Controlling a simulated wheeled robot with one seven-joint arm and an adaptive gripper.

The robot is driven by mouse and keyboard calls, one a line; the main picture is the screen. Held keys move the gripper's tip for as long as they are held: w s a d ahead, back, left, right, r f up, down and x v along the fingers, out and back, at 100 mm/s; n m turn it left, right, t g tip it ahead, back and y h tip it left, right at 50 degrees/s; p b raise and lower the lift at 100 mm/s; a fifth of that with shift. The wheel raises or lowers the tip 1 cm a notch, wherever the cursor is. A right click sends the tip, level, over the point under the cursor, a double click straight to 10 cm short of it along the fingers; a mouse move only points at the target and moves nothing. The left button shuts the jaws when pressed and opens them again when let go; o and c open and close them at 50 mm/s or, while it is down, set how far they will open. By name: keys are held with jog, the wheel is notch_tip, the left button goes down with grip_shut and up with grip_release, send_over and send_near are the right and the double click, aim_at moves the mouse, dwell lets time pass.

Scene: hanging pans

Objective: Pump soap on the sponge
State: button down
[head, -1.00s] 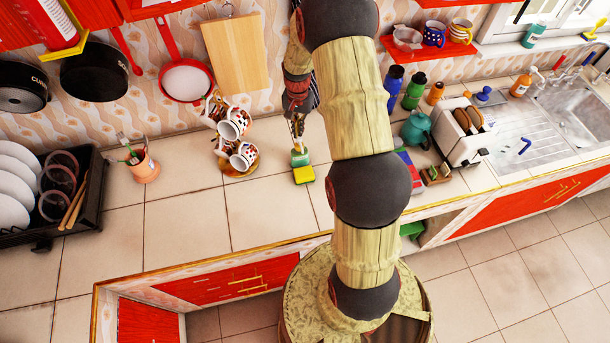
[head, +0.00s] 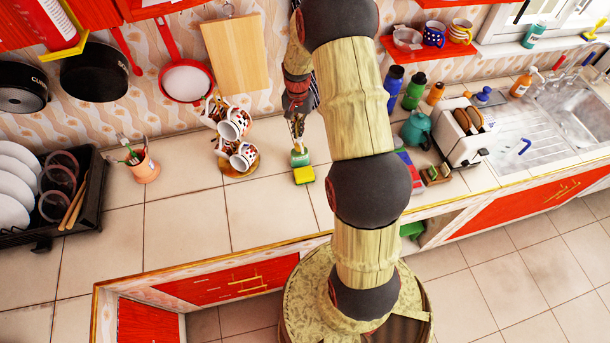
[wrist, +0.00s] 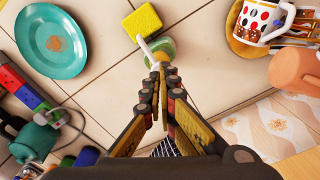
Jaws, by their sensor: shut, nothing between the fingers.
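A soap dispenser (head: 300,158) with a green lower part and a pale top stands on the tiled counter below my gripper. In the wrist view its body (wrist: 163,50) shows round and green, and its white nozzle (wrist: 147,45) points toward the sponge. The yellow sponge (head: 304,175) lies on the counter right beside the dispenser, and it also shows in the wrist view (wrist: 143,21). My gripper (wrist: 160,70) is shut and empty, pointing down over the dispenser's pump top. The fingertips partly hide the pump, and I cannot tell whether they touch it.
A mug rack (head: 241,168) stands close to the left of the dispenser. A teal plate (wrist: 52,40) with a brown stain shows in the wrist view. A toaster (head: 465,135), kettle (head: 415,130) and bottles stand farther right.

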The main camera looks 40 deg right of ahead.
jog(key=shift+f+b, duration=0.9)
jog(key=shift+f, duration=0.55)
jog(key=shift+r, duration=0.1)
dwell(0.4)
jog(key=shift+r+p, duration=0.75)
jog(key=shift+r, duration=0.55)
jog(key=shift+r+p, duration=1.3)
jog(key=shift+r, duration=1.25)
